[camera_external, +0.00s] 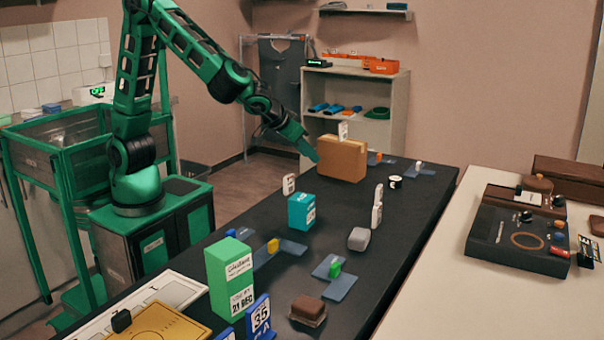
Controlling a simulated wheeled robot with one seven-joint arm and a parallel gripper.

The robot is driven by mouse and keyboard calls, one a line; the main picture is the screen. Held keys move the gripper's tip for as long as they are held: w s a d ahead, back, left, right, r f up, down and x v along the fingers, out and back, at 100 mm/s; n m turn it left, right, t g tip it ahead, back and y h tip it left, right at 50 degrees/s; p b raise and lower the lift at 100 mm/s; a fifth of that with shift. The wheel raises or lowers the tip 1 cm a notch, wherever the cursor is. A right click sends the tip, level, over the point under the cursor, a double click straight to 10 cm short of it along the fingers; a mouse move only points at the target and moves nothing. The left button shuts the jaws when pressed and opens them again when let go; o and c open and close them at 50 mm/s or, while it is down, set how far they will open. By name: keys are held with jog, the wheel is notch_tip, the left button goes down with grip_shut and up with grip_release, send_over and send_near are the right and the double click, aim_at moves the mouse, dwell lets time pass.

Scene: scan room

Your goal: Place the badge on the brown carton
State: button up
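The brown carton (342,160) stands upright toward the far end of the dark table. A small white tag with dark marks (342,130) shows at its top edge; I cannot tell if it rests on the carton or stands behind it. Similar white tags stand near the table's middle (289,184) and to the right (377,206). I cannot tell which of these is the badge. My gripper (313,156) points down and right, close beside the carton's left side. Its fingers are too small to tell open from shut, and I see nothing clearly held.
A teal box (301,211), a grey block (358,239), a green carton (230,278), a blue sign (258,318) and a brown block (308,309) stand nearer. A small white round item (395,182) lies right of the brown carton. Bare tabletop (405,225) shows at right.

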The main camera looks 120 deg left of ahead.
jog(key=s+d+m+h, duration=0.3)
jog(key=s+d+m, duration=0.15)
jog(key=d, duration=0.75)
jog(key=s+d+m+h, duration=0.3)
jog(key=s+d+m, duration=0.15)
jog(key=d, duration=0.75)
jog(key=s+d+m+g+h, duration=0.1)
jog(key=s+d+m, duration=0.4)
jog(key=s, duration=0.6)
jog(key=s+d+m+g+h, duration=0.1)
jog(key=s+d+m, duration=0.4)
jog(key=s, duration=0.6)
jog(key=shift+s+d+r+g, duration=0.3)
jog(key=shift+s+d+g, duration=0.1)
jog(key=shift+d, duration=0.8)
jog(key=shift+w, duration=0.2)
